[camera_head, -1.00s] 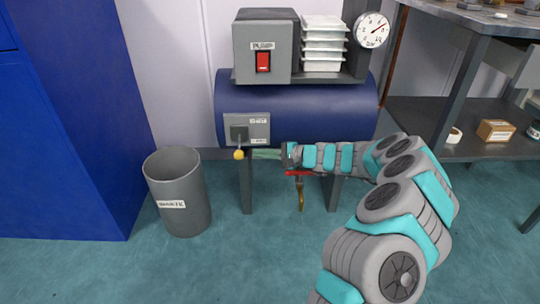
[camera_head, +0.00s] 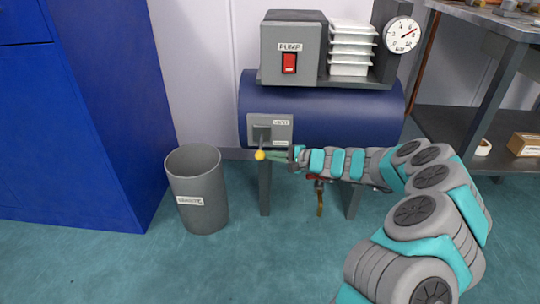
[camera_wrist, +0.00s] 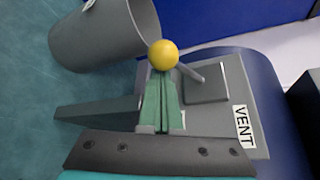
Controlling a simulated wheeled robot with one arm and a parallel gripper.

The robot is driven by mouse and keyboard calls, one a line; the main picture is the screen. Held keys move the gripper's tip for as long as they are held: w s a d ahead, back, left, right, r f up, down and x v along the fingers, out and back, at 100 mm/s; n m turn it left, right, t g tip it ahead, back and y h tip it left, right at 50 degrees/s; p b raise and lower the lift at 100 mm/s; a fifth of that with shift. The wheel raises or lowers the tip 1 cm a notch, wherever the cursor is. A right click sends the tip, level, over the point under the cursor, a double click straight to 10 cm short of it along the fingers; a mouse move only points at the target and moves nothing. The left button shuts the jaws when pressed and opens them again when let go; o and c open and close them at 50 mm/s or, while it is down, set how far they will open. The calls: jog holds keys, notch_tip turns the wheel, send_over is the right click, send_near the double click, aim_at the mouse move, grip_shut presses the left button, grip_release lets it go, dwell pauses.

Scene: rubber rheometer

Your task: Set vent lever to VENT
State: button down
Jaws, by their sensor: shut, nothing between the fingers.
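The vent lever has a yellow ball knob (camera_head: 260,155) on a thin grey rod, which hangs down from a grey plate (camera_head: 284,130) on the front of the blue tank (camera_head: 350,118). In the wrist view the knob (camera_wrist: 163,54) is at the fingertips and the rod runs right to a square base. A "VENT" label (camera_wrist: 243,125) is on the plate. My gripper (camera_head: 270,155) is shut and empty, its green fingers (camera_wrist: 160,85) together just to the right of the knob in the head view. I cannot tell if the fingertips touch the knob.
A grey waste bin (camera_head: 197,192) stands left of the tank. A pump box (camera_head: 292,50) with a red switch, stacked white trays (camera_head: 350,55) and a gauge (camera_head: 402,35) are above the tank. A blue cabinet (camera_head: 80,130) is at left and a shelf table (camera_head: 490,110) at right.

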aim_at(261, 150)
jog(key=shift+r, duration=0.15)
jog(key=shift+s+r+m+p, duration=0.15)
jog(key=shift+m+p, duration=0.15)
jog(key=shift+p, duration=0.55)
jog(key=shift+s+r+g+p, duration=0.15)
jog(key=shift+g+p, duration=0.25)
jog(key=shift+p, duration=0.55)
jog(key=r+m+p, duration=0.1)
jog(key=p, duration=0.2)
jog(key=r+m+g+p, duration=0.1)
jog(key=p, duration=0.2)
jog(key=shift+s+r+h, duration=0.15)
jog(key=shift+s+h, duration=0.1)
jog(key=shift+h, duration=0.15)
jog(key=shift+s+r+m+g+p, duration=0.1)
jog(key=shift+r+m+g+p, duration=0.6)
jog(key=shift+r+p, duration=0.85)
jog(key=shift+f, duration=0.1)
jog(key=shift+f, duration=0.1)
